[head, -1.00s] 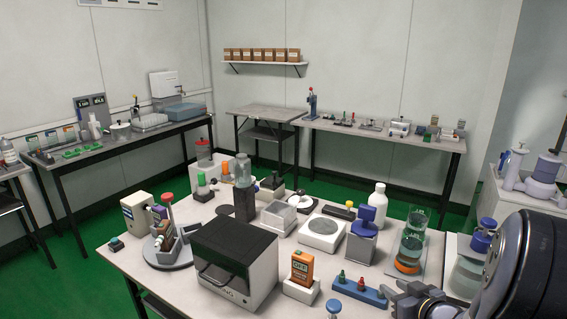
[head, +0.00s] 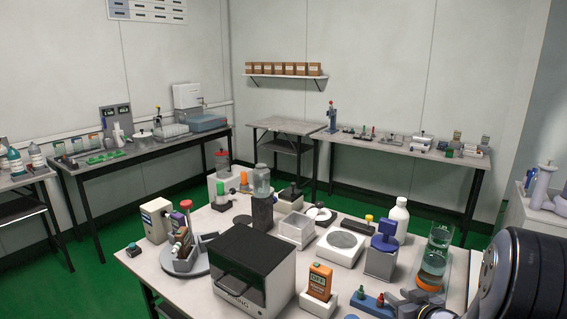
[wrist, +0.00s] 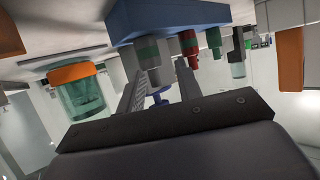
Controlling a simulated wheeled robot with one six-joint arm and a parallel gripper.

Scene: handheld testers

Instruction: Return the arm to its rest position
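My arm is at the lower right of the head view, its dark rounded link covering the table's right corner. My gripper (head: 408,302) is low at the table's front right, beside the blue rack (head: 371,304) and partly cut off by the frame's bottom. In the wrist view, the two fingers of my gripper (wrist: 160,92) stand apart with nothing held between them. The blue rack with green and red vials also shows upside down at the top of the wrist view (wrist: 165,18). The orange handheld tester (head: 320,282) stands in a white holder left of the rack.
A glass cylinder with an orange band (head: 433,262) stands close behind my gripper; it also shows in the wrist view (wrist: 83,96). A black-topped box (head: 243,265), a blue-topped device (head: 383,254) and a white bottle (head: 397,219) crowd the table. Green floor lies free beyond.

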